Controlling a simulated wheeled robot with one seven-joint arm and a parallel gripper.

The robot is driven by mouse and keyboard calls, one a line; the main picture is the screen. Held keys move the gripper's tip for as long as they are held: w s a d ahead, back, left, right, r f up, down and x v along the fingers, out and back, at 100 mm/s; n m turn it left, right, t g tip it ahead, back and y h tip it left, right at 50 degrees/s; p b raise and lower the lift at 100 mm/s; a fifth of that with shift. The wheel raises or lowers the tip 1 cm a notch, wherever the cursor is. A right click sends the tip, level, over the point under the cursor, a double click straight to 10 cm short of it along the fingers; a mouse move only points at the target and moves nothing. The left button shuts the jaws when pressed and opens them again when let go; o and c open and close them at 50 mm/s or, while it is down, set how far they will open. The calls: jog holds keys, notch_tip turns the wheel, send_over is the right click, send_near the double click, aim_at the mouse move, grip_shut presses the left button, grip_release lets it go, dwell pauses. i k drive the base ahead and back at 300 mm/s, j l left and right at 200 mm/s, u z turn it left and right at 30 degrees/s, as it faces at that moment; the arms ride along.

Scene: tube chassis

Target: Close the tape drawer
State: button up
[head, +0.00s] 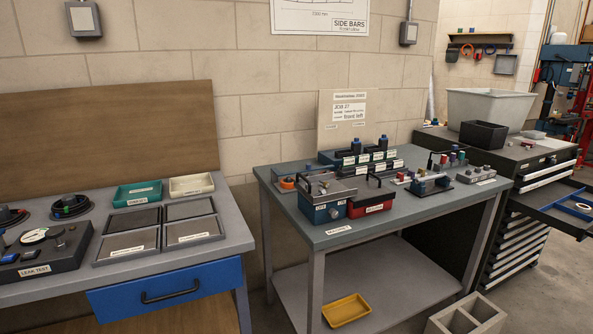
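A drawer of the dark tool cabinet (502,232) stands pulled out at the right edge of the head view. The open drawer (541,205) is dark and shallow, and the picture edge cuts off its right part. A blue ring (580,206), which looks like a roll of tape, lies in it with a small pale item beside it. No label reading "tape" can be read on the drawer. My gripper is not in view.
A grey table (395,222) with labelled boxes stands left of the cabinet. A left bench has a blue drawer (165,293) with a black handle. Floor shows bare at the lower right.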

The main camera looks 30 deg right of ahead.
aim_at(553, 204)
jog(key=z, duration=2.35)
jog(key=i+l, duration=0.15)
jog(key=i, duration=0.4)
jog(key=i+l+u, duration=0.15)
jog(key=i, duration=0.4)
jog(key=i+l, duration=0.25)
jog(key=i, duration=0.3)
jog(key=i+l+u, duration=0.15)
jog(key=i, duration=0.35)
jog(key=i+l, duration=0.35)
jog(key=i, duration=0.2)
jog(key=i+j+u, duration=0.1)
jog(key=i+j, duration=0.15)
jog(key=i, duration=0.2)
